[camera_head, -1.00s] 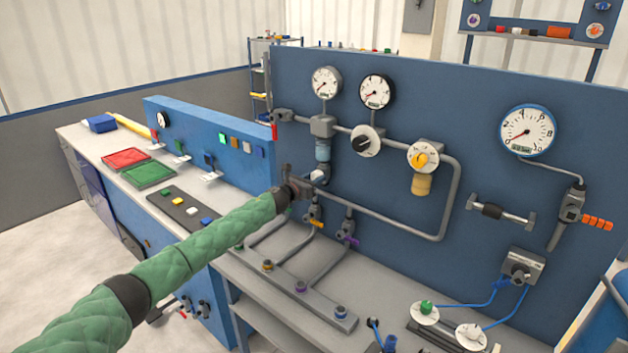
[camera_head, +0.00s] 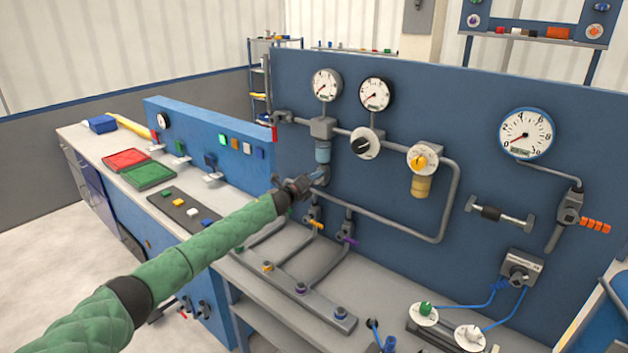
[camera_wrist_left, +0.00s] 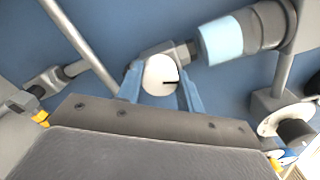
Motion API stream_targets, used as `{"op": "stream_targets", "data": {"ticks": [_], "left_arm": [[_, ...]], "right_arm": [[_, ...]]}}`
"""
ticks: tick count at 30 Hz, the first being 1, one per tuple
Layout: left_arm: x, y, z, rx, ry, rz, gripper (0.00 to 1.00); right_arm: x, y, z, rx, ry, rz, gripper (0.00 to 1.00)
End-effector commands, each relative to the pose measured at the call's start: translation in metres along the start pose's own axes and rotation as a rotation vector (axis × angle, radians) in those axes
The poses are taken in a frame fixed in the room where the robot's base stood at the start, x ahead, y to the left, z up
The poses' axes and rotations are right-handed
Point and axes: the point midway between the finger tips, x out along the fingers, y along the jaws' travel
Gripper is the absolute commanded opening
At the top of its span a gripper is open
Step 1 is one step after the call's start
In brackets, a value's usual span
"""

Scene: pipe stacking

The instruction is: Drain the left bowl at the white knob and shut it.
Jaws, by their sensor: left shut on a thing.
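The left bowl (camera_head: 322,153) is a light blue cylinder under a grey pipe fitting, below the leftmost gauge on the blue panel. It also shows in the left wrist view (camera_wrist_left: 226,40). The white knob (camera_wrist_left: 160,75), round with a black mark, sits at the bowl's lower end. My left gripper (camera_head: 306,185) is at the knob, directly below the bowl. In the left wrist view its blue fingers (camera_wrist_left: 160,92) are shut on the knob, one on each side. In the head view the gripper hides the knob. My right gripper is not in view.
An amber bowl (camera_head: 421,186) hangs to the right under a yellow knob (camera_head: 419,162). A bent grey pipe (camera_head: 452,200) runs close by. Valves with an orange handle (camera_head: 316,224) and a purple handle (camera_head: 349,239) sit just below my gripper.

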Motion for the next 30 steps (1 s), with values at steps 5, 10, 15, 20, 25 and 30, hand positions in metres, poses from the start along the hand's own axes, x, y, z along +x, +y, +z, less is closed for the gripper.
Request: {"op": "stream_targets", "data": {"ticks": [5,10,15,20,25,30], "left_arm": [[0.000,-0.001,0.003,-0.141,-0.003,0.001,0.14],[0.000,-0.001,0.003,-0.247,-0.004,0.000,0.14],[0.000,0.000,0.003,-0.317,-0.004,0.000,0.14],[0.000,0.000,0.003,-0.353,-0.004,0.000,0.14],[0.000,0.000,0.003,-0.368,-0.004,0.000,0.14],[0.000,0.000,0.003,-0.369,-0.004,0.000,0.14]], "right_arm": [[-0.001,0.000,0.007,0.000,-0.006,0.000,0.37],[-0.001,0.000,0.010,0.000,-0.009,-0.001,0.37],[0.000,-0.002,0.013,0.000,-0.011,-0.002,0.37],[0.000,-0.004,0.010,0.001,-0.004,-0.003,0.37],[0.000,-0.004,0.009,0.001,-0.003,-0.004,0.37],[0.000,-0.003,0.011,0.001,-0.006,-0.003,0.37]]}}
